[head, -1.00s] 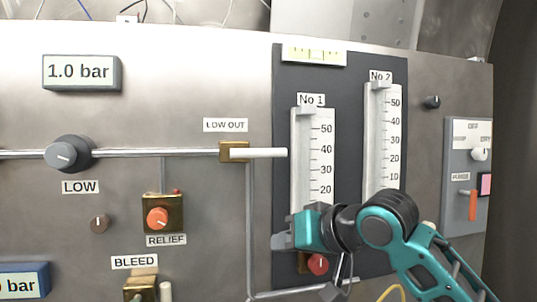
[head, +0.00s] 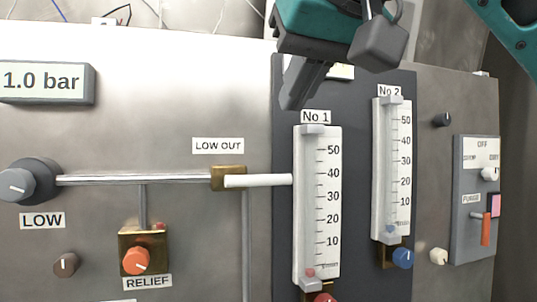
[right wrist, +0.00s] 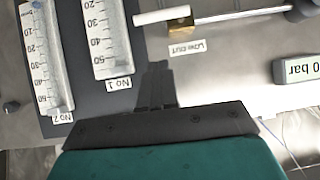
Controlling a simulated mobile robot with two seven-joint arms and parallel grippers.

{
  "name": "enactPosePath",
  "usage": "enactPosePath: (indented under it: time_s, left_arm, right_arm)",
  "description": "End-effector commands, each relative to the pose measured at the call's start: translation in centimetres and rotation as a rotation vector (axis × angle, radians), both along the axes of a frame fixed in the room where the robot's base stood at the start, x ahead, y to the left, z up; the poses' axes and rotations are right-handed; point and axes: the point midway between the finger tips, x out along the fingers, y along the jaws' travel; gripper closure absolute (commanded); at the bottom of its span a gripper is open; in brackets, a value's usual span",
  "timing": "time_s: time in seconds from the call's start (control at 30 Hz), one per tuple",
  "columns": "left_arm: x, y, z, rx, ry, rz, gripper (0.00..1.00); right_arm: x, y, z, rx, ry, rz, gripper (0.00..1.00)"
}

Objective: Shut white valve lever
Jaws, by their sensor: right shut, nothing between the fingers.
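The white valve lever (head: 258,181) lies level on a brass valve body (head: 229,178) under the LOW OUT label. It points right, in line with the steel pipe (head: 150,180), its tip close to gauge No 1. My right gripper (head: 292,103) is shut and empty, above and right of the lever and apart from it, near the top of gauge No 1. In the right wrist view, the shut fingers (right wrist: 158,72) point toward the lever (right wrist: 161,17) and the brass body (right wrist: 180,19). My left gripper is out of view.
Gauge No 1 (head: 318,205) and gauge No 2 (head: 391,165) stand on a dark panel right of the lever. The LOW knob (head: 28,182), orange RELIEF knob (head: 135,261) and 1.0 bar display (head: 45,82) are on the left. Bare steel lies above the pipe.

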Motion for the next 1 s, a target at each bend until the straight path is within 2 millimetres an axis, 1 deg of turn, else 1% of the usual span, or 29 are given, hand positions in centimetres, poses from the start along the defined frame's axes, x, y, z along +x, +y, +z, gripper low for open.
enactPosePath:
  time_s: [0.03, 0.07, 0.2, 0.6, 0.77, 0.87, 1.0]
  left_arm:
    - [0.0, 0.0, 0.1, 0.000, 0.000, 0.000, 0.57]
    - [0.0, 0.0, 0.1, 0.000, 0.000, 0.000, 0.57]
    - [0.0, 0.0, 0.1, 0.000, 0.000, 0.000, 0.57]
    - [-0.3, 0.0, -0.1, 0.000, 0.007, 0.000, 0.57]
    - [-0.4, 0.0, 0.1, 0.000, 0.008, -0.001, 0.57]
    - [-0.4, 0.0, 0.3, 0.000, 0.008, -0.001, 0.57]
    - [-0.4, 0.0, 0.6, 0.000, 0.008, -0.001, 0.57]
  right_arm:
    - [-0.7, -0.3, 0.7, -0.007, -0.008, -0.016, 1.00]
    - [-1.0, -0.4, 1.0, -0.010, -0.010, -0.021, 1.00]
    - [-1.8, -0.7, 1.6, -0.019, -0.012, -0.042, 1.00]
    - [-1.7, -0.7, 1.6, -0.020, -0.012, -0.043, 1.00]
    - [-0.6, -0.4, 0.8, -0.021, -0.011, -0.044, 1.00]
    - [0.9, 0.1, -0.2, -0.021, -0.009, -0.045, 1.00]
    - [3.3, 0.9, -1.9, -0.021, -0.009, -0.044, 1.00]
